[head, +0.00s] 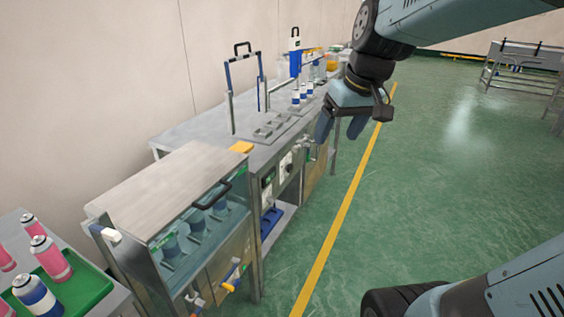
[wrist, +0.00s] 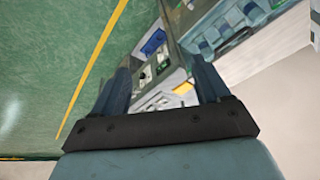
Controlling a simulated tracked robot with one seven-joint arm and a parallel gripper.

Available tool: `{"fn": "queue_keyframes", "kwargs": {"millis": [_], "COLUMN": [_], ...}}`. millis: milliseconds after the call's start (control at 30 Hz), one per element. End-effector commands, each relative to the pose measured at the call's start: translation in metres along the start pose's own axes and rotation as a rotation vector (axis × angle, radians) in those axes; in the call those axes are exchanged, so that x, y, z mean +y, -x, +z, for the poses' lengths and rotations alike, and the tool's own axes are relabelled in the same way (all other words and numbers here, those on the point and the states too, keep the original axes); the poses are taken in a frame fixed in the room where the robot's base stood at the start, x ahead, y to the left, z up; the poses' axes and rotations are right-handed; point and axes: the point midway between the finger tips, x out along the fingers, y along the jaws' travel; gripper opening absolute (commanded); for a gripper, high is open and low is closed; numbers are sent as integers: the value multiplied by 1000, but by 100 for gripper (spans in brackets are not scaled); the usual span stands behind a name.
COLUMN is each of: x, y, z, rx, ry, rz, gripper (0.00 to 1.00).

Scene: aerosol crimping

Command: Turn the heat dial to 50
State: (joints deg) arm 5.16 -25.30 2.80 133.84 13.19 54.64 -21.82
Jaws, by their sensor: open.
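White control panels (head: 286,166) are set in the front of the steel bench, below its top. They also show between my fingers in the wrist view (wrist: 144,79). Small dark and green parts show on them, but I cannot tell which is the heat dial, and no scale or setting is readable. My gripper (head: 340,130) hangs off the bench's front side, to the right of the panels in the head view, apart from them. It is open and empty, and its two fingers are spread in the wrist view (wrist: 158,70).
A water bath with a steel lid (head: 165,185) and black handle stands at the near end. A green tray (head: 92,288) with pink and blue cans is at left. White-and-blue cans (head: 303,94) stand on the bench.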

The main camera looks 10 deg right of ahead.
Motion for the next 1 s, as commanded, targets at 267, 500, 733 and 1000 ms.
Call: {"fn": "queue_keyframes", "kwargs": {"millis": [267,500,733,1000], "x": [8,20,39,68], "y": [-42,-87,-137,-203], "z": [-65,-117,-163,-209], "rx": [-60,-59,-11,106], "ry": [124,220,299,371], "rz": [-166,-323,-474,-637], "gripper": [75,75,75,75]}}
